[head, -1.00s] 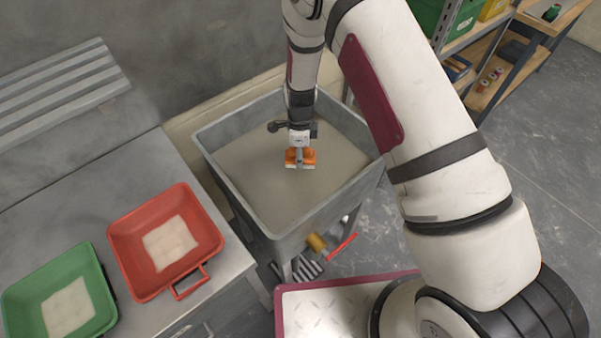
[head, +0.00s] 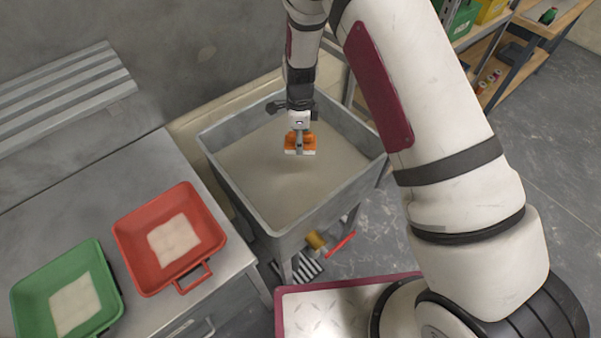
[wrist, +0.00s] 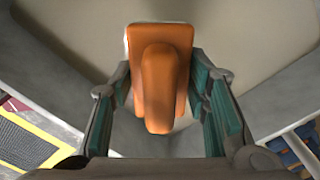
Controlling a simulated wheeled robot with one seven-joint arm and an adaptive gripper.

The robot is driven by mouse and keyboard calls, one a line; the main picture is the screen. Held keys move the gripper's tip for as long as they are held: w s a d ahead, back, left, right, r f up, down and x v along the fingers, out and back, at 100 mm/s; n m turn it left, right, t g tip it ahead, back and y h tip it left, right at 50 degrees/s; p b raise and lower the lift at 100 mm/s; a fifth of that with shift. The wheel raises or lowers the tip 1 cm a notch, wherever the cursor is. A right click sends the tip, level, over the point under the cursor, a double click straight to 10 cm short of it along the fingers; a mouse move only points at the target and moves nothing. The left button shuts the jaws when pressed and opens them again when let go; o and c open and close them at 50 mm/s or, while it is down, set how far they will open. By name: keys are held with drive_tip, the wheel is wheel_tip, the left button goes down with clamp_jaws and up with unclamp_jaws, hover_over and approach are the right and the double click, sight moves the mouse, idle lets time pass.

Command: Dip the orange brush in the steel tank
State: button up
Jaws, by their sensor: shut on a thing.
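The orange brush (head: 300,141), with a pale lower edge, is in my gripper over the steel tank (head: 224,183). The tank is a grey square tub on legs, holding a flat grey-beige filling (head: 262,165). In the head view the brush hangs inside the tank's outline, with a faint shadow on the filling below it, and looks raised off the surface. My gripper (head: 300,130) points down and is shut on the brush. In the wrist view the orange handle and block (wrist: 160,75) sit between the two fingers, which partly hide its sides.
A red tray (head: 140,262) and a green tray (head: 104,303), each with a pale patch inside, stand on the steel bench (head: 75,200) at left. A valve with a red lever (head: 341,243) sticks out below the tank. Shelves with bins (head: 463,18) stand at upper right.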

drive_tip(key=shift+r+p, duration=0.3)
drive_tip(key=shift+r, duration=1.65)
idle(0.7)
drive_tip(key=shift+r+p, duration=0.35)
drive_tip(key=shift+r, duration=1.65)
drive_tip(key=shift+d, duration=0.1)
drive_tip(key=shift+w+d+n, duration=0.3)
drive_tip(key=shift+d+n, duration=0.2)
drive_tip(key=shift+n, duration=0.2)
drive_tip(key=w+d+r+n+b, duration=0.2)
drive_tip(key=d+n, duration=1)
drive_tip(key=n, duration=0.6)
drive_tip(key=shift+w+d+b, duration=0.3)
drive_tip(key=shift+w+b, duration=0.2)
drive_tip(key=shift+w, duration=0.3)
